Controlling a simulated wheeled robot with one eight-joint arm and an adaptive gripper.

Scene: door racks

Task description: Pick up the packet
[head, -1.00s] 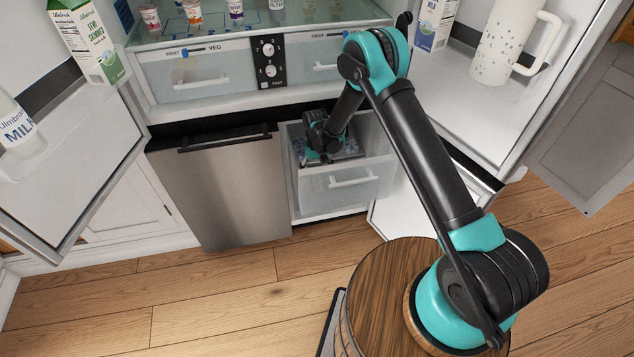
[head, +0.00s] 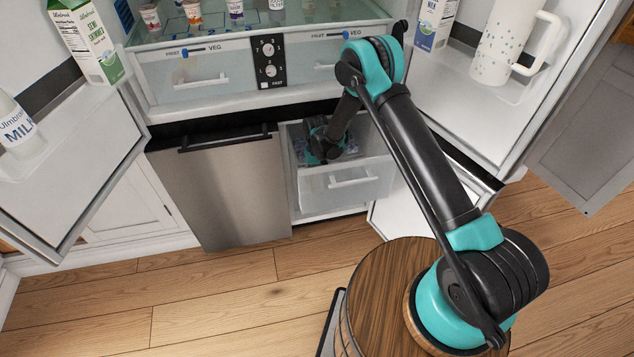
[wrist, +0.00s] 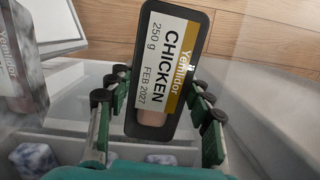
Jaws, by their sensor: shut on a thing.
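The packet (wrist: 165,70) is a dark tray with a white and gold label reading "CHICKEN 250 g". In the wrist view it stands lengthwise between the fingers of my gripper (wrist: 158,105), which are closed on its two sides. In the head view my gripper (head: 322,152) is down inside the open drawer (head: 345,187) at the lower right of the fridge. The packet cannot be made out there, as the arm and drawer front hide it.
Another labelled packet (wrist: 22,85) lies at the left in the wrist view. Blue-and-white frosty blocks (wrist: 35,158) lie below. The open fridge doors (head: 75,150) flank the arm, and a closed steel-fronted drawer (head: 222,190) is left of the open one.

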